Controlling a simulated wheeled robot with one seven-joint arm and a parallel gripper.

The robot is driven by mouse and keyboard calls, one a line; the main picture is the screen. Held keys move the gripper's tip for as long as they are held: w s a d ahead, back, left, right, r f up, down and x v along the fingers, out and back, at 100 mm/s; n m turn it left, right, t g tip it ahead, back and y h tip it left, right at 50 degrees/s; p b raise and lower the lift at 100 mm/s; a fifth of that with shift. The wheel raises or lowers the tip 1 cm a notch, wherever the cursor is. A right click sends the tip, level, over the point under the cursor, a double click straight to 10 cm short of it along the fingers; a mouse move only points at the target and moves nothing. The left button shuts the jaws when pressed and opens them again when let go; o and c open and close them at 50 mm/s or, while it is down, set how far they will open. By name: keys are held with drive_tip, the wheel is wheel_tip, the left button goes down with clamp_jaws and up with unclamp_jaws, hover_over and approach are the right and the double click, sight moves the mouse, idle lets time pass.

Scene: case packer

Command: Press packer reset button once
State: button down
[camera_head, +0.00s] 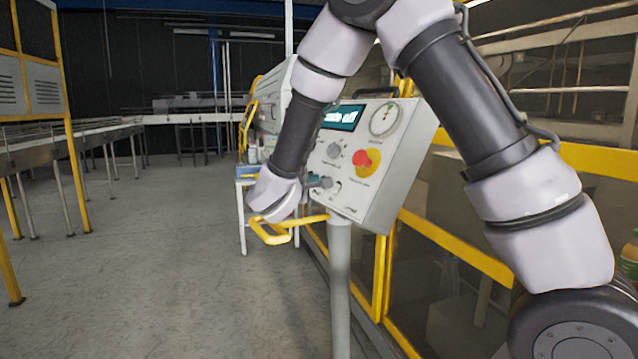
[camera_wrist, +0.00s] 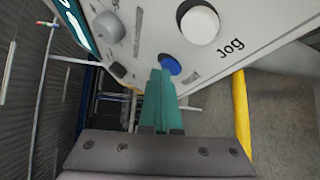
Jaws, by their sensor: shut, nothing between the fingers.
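The packer's control panel (camera_head: 385,190) is a pale grey box on a post, tilted in the head view. A blue button (camera_wrist: 170,64) shows on it in the wrist view, with a small label beside it that is too blurred to read. My gripper (camera_wrist: 161,74) has teal fingers shut together, empty, with the tips right at the blue button's left edge. I cannot tell whether they touch it. In the head view my gripper (camera_head: 314,180) is at the panel's lower left, and the blue button cannot be made out there.
A white button (camera_wrist: 200,25) marked "Jog" and a grey knob (camera_wrist: 108,27) are near the fingers. The panel also carries a red emergency stop (camera_head: 362,158), a gauge (camera_head: 384,118) and a screen (camera_head: 343,117). A yellow handle (camera_head: 270,232) sticks out below. Open floor (camera_head: 150,260) lies left.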

idle(0.4)
drive_tip(key=shift+s+a+r, duration=0.3)
drive_tip(key=shift+a+r, duration=0.1)
drive_tip(key=shift+a, duration=0.15)
drive_tip(key=shift+a, duration=0.1)
drive_tip(key=shift+s+a+r, duration=0.35)
drive_tip(key=shift+a+r, duration=0.05)
drive_tip(key=shift+a, duration=0.2)
drive_tip(key=shift+s+a+r, duration=0.3)
drive_tip(key=shift+a+r, duration=0.15)
drive_tip(key=shift+a, duration=0.2)
drive_tip(key=shift+s+a+r, duration=0.35)
drive_tip(key=shift+a+r, duration=0.05)
drive_tip(key=shift+a, duration=0.2)
